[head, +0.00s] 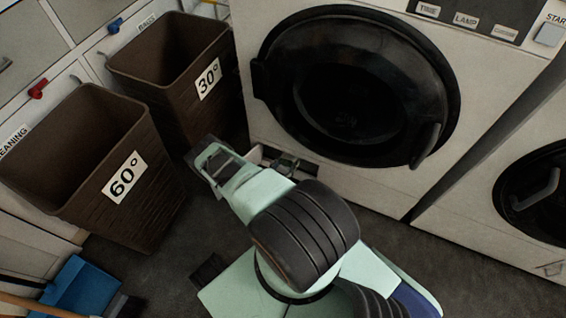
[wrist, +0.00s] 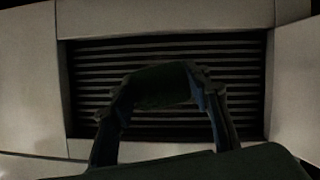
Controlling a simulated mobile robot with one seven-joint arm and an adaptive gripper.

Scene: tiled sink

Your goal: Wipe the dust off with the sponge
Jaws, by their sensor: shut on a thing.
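In the wrist view, my gripper (wrist: 162,98) is shut on a dark sponge (wrist: 160,84), held between its two fingertips. Behind it is a recess with dark horizontal slats (wrist: 180,50) inside a pale frame. The sponge overlaps the middle slats in the picture; I cannot tell whether it touches them. In the head view, my gripper (head: 286,163) is at the low opening under the round door of the washing machine (head: 240,80). The sponge cannot be made out there. The picture is too dark to show dust on the slats.
Brown bins marked 60° (head: 75,150) and 30° (head: 180,75) stand to the left. A blue dustpan (head: 80,290) lies at the lower left. A second machine (head: 480,205) stands at the right. Grey floor is bare in front of the machines.

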